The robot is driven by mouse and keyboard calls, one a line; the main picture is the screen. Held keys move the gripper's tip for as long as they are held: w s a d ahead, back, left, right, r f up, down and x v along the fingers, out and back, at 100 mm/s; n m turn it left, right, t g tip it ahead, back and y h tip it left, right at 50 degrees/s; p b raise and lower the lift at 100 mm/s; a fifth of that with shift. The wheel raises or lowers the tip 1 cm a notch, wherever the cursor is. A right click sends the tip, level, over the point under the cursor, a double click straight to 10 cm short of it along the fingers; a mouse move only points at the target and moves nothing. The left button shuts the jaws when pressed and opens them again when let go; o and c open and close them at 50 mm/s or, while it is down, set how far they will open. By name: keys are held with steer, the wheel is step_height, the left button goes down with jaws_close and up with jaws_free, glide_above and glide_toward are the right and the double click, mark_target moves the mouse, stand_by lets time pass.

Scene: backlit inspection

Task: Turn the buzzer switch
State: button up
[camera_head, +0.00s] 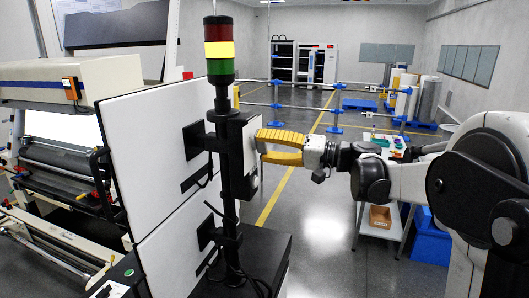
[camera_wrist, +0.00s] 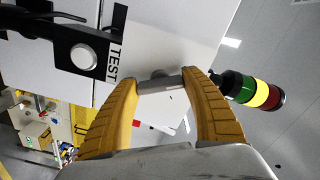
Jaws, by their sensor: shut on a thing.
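The buzzer switch (camera_wrist: 158,74) shows in the wrist view as a small grey round knob between my fingertips, partly hidden by them. My gripper (camera_wrist: 162,83) has yellow fingers curving in from both sides, shut on the switch. In the head view my gripper (camera_head: 261,145) reaches from the right to the side of a grey-white box (camera_head: 251,160) on a black post; the switch is hidden there. A signal tower (camera_head: 219,50) of red, yellow and green stands on this post, with yellow bright. It also shows in the wrist view (camera_wrist: 256,92).
A black bracket in the wrist view carries a round white button (camera_wrist: 83,57) beside a TEST label. White panels (camera_head: 150,130) stand left of the post, and a roller machine (camera_head: 60,160) beyond them. A small table (camera_head: 384,226) and blue bin (camera_head: 430,238) are at the right.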

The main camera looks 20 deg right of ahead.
steer(key=m+b, duration=0.2)
steer(key=m, duration=0.1)
steer(key=shift+f+m, duration=0.1)
steer(key=shift+m, duration=0.3)
steer(key=m+b, duration=0.1)
steer(key=m, duration=0.2)
steer(key=shift+m+b, duration=0.3)
steer(key=m+b, duration=0.1)
steer(key=m, duration=0.2)
steer(key=shift+m, duration=0.3)
steer(key=shift+r+m+b, duration=0.25)
steer(key=shift+m+b, duration=0.4)
steer(key=shift+m, duration=1.15)
steer(key=o, duration=1.2)
